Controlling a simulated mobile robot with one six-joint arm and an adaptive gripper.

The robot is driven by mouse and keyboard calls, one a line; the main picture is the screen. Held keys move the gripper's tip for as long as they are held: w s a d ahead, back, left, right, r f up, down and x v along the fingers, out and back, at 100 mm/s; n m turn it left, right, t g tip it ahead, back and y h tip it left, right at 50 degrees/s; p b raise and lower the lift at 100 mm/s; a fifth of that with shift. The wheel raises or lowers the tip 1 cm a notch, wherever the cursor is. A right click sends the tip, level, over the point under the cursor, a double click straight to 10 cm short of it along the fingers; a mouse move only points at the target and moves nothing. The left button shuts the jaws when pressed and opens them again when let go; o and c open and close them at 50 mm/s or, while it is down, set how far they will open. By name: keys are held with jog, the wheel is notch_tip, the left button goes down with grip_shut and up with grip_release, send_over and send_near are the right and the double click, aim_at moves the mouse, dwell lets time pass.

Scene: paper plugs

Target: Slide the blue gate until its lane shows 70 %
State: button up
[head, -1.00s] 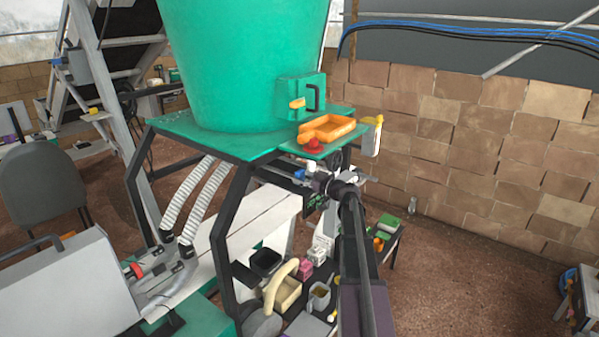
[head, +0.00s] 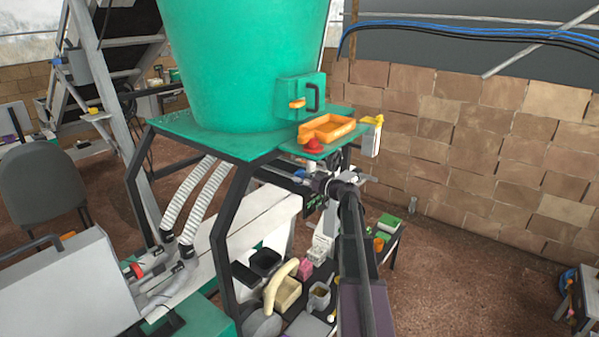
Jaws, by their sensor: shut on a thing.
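The blue gate shows only as a small blue piece (head: 299,172) under the green hopper platform (head: 205,140), right at the tip of my gripper. My gripper (head: 317,183) is at the end of my dark arm, which reaches in from the lower right. It is shut on the blue gate, but the fingers are small and the contact is partly hidden. The lane and its opening are hidden beneath the platform, so the share showing cannot be read.
A large green hopper (head: 245,60) stands on the platform. An orange tray (head: 327,128) and a red button (head: 312,147) sit at its front edge. Open floor (head: 470,270) lies to the right.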

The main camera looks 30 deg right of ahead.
jog(key=shift+w+a, duration=0.25)
jog(key=shift+w, duration=0.4)
dwell(1.3)
jog(key=o, duration=1.1)
jog(key=shift+s, duration=0.1)
jog(key=shift+v, duration=1.95)
jog(key=shift+s, duration=0.1)
jog(key=v, duration=1.1)
jog(key=shift+s+d, duration=0.25)
jog(key=shift+s, duration=0.1)
